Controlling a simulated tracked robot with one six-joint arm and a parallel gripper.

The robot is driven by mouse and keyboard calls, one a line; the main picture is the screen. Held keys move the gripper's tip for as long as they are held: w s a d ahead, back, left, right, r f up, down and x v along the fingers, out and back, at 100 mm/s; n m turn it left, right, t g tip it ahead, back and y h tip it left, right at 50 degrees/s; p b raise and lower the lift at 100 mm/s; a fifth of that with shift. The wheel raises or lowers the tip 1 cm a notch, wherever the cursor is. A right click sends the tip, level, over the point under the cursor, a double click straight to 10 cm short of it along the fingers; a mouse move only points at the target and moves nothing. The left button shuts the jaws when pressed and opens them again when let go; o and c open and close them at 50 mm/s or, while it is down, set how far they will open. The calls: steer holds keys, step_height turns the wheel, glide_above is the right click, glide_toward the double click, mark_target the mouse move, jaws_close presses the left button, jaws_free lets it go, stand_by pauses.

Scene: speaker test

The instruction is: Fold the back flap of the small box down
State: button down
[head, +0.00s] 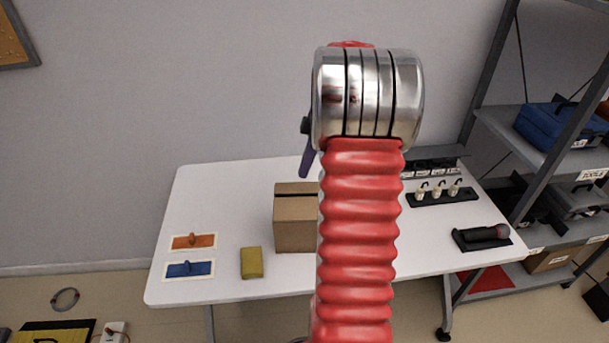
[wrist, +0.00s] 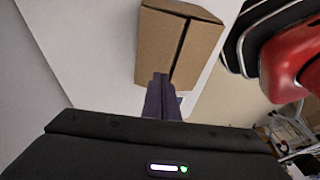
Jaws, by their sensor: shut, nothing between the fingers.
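The small cardboard box (head: 294,222) stands on the white table, its right side hidden by my red arm in the head view. A dark narrow gap runs across its top. In the wrist view the box (wrist: 165,42) lies just beyond the fingertips, with a dark gap between two brown panels. I cannot tell which panel is the back flap. My gripper (head: 305,172) shows as a purple finger above the box's right part in the head view. In the wrist view my gripper (wrist: 162,76) is shut and empty; its tips overlap the box's near edge, and contact is unclear.
On the table (head: 225,190) are an orange panel (head: 193,241), a blue panel (head: 189,269) and a yellow block (head: 251,263) left of my arm. A black rack with small bottles (head: 437,190) and a black cylindrical tool (head: 482,234) are right. Shelving (head: 545,150) stands beyond.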

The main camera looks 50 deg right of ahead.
steer(key=s+a+v, duration=0.1)
steer(key=v, duration=0.9)
steer(key=shift+d+r, duration=0.2)
steer(key=shift+r, duration=0.25)
step_height(320, 180, down, 4)
steer(key=s+m+h, duration=0.1)
steer(key=m, duration=0.7)
steer(key=s+a+r+t, duration=0.1)
steer(key=s+a, duration=0.2)
steer(key=a, duration=0.9)
steer(key=s+a+r+m+t+h, duration=0.1)
steer(key=s+a, duration=0.2)
steer(key=a, duration=1)
steer(key=s+a+r+t+h, duration=0.1)
steer(key=s+a, duration=0.3)
steer(key=a, duration=0.9)
steer(key=shift+m+t, duration=0.3)
steer(key=shift+t, duration=0.3)
